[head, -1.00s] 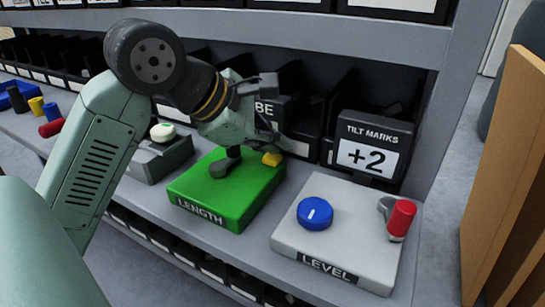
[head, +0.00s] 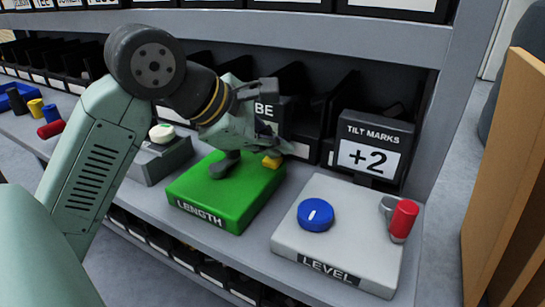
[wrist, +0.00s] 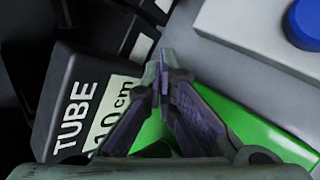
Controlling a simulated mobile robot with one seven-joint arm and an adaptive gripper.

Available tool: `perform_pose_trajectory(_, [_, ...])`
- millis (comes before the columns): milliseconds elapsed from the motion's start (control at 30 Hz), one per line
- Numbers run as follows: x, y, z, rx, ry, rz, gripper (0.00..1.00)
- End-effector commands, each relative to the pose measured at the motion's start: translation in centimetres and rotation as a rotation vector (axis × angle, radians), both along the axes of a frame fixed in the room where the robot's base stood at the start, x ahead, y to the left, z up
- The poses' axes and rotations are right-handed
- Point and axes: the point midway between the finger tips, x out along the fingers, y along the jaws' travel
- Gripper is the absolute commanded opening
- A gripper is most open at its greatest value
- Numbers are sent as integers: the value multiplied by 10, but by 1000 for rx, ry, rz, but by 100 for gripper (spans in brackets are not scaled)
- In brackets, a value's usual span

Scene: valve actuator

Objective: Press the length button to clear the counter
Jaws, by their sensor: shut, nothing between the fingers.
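The green LENGTH box (head: 235,200) sits on the shelf in the middle of the head view. It carries a dark grey lever-like part (head: 224,166) and a small yellow button-like piece (head: 271,161) at its back right. My gripper (head: 286,149) is shut and empty, tilted downward, with its tips just above and beside the yellow piece; I cannot tell whether they touch. In the wrist view the shut fingertips (wrist: 162,62) lie in front of the green box (wrist: 245,125), and the yellow piece is hidden. The TUBE display (wrist: 85,100) there shows 10 cm.
The grey LEVEL box (head: 340,245) with a blue knob (head: 315,214) and red-handled lever (head: 402,219) stands to the right. The TILT MARKS display (head: 371,147) reads +2. A grey box with a pale button (head: 162,133) is at left. Bins line the back.

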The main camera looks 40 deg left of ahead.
Motion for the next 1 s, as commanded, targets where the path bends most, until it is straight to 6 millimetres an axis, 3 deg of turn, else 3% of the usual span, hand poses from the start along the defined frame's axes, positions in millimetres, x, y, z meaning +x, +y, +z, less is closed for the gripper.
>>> perform_pose_trajectory(567, [0,0,-3,0,1,0,0])
perform_pose_trajectory(1000, [0,0,16,0,1,0,0])
